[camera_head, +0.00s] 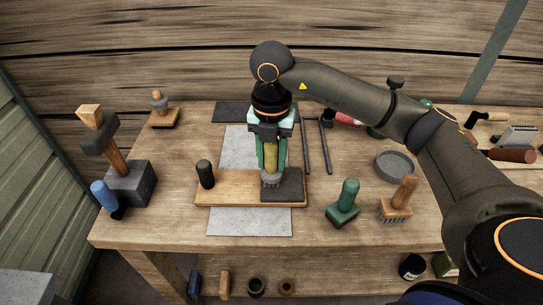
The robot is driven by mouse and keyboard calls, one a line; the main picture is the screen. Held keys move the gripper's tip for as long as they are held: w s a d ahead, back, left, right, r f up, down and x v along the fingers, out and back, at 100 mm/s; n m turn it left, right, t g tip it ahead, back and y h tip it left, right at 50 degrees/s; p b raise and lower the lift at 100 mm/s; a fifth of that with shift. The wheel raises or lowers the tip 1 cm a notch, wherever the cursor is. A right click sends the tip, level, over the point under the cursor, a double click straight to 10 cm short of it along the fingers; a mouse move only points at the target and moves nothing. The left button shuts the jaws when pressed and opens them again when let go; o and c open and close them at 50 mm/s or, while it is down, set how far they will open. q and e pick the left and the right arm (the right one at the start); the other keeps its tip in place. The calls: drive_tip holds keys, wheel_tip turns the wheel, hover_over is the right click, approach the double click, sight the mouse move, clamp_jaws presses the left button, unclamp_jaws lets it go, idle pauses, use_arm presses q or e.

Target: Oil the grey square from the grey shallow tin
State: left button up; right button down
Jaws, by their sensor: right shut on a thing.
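The dark grey square (290,187) lies at the right part of a wooden board (228,192) in the middle of the bench. My right gripper (271,160) is shut on a brush with an olive-yellow handle (271,157). The brush is upright, its grey head (271,179) low at the left part of the grey square. Whether it touches the square I cannot tell. The grey shallow tin (395,166) stands to the right, apart from the gripper; its inside looks dark grey. My left gripper is not in view.
A black-topped peg (205,174) stands at the board's left. A green-handled block (343,203) and a wooden-handled brush (399,200) stand in front of the tin. A hammer (104,138) stands in a dark block at left. Long tongs (316,147) lie behind the board.

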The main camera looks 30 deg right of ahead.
drive_tip(key=shift+f, duration=0.15)
drive_tip(key=shift+d, duration=0.1)
drive_tip(key=shift+s+d, duration=0.1)
drive_tip(key=shift+d, duration=0.05)
drive_tip(key=shift+s+d+b, duration=0.2)
drive_tip(key=shift+s+d, duration=0.35)
drive_tip(key=shift+d, duration=0.35)
drive_tip(key=shift+s+d+b, duration=0.2)
drive_tip(key=shift+s+d, duration=0.35)
drive_tip(key=shift+d, duration=0.35)
drive_tip(key=shift+w+a+p, duration=0.15)
drive_tip(key=shift+w+a, duration=0.25)
drive_tip(key=shift+a, duration=0.3)
drive_tip(key=shift+w+a+p, duration=0.1)
drive_tip(key=shift+w+a, duration=0.35)
drive_tip(key=shift+a, duration=0.2)
drive_tip(key=shift+w+a+p, duration=0.15)
drive_tip(key=shift+w+a, duration=0.25)
drive_tip(key=shift+a, duration=0.3)
drive_tip(key=shift+s+d+f+b, duration=0.15)
drive_tip(key=shift+s+d, duration=0.3)
drive_tip(key=shift+d, duration=0.25)
drive_tip(key=shift+s+d+r+b, duration=0.1)
drive_tip(key=shift+s+d+b, duration=0.1)
drive_tip(key=shift+s+d, duration=0.35)
drive_tip(key=shift+s+d+f+b, duration=0.15)
drive_tip(key=shift+s+d, duration=0.2)
drive_tip(key=shift+d, duration=0.45)
